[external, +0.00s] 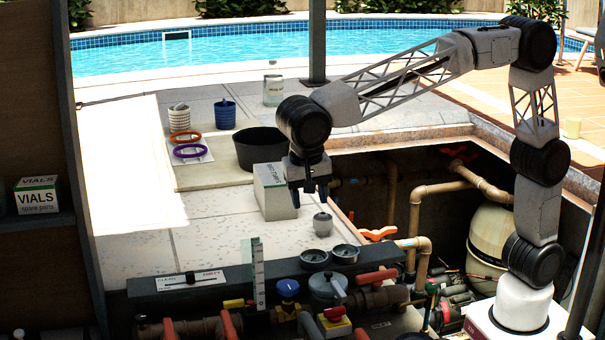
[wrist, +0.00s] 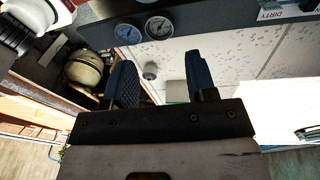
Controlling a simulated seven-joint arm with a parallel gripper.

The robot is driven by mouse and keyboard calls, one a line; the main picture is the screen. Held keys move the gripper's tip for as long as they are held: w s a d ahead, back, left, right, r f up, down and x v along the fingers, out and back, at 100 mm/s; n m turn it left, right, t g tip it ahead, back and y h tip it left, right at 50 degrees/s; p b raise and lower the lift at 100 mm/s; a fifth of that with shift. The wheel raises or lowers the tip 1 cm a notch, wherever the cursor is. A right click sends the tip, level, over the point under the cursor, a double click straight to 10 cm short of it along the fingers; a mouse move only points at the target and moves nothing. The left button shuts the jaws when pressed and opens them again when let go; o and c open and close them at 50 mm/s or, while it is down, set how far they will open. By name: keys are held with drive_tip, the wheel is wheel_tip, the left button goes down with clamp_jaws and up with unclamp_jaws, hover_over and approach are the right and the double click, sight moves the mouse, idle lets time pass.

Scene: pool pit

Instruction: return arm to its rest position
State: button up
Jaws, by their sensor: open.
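A small grey round object with a knob (external: 322,225) stands on the deck just below and in front of the fingers. It shows between the fingers in the wrist view (wrist: 150,70), apart from them. My arm reaches from its white base at the right, up and over the open pit.
Two gauges (external: 330,254) and several valves with coloured handles line the front panel. Pipes and a beige tank (external: 494,240) fill the pit. A black bucket (external: 262,149), a blue canister (external: 224,114) and orange and purple rings (external: 188,145) stand behind. The left deck is clear.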

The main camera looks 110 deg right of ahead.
drive_tip(key=s+d+f+n+t, duration=0.15)
drive_tip(key=s+n, duration=0.35)
drive_tip(key=s, duration=0.7)
drive_tip(key=s+d+n+t, duration=0.1)
drive_tip(key=s+d+n, duration=0.25)
drive_tip(key=s, duration=0.75)
drive_tip(key=s+f+n, duration=0.5)
drive_tip(key=s, duration=0.6)
drive_tip(key=s+f+n+t+y, duration=0.1)
drive_tip(key=s+f+n, duration=0.4)
drive_tip(key=s, duration=0.5)
drive_tip(key=shift+s+d+f, duration=0.3)
drive_tip(key=shift+s, duration=0.05)
drive_tip(key=shift+o, duration=0.5)
drive_tip(key=shift+w, duration=0.15)
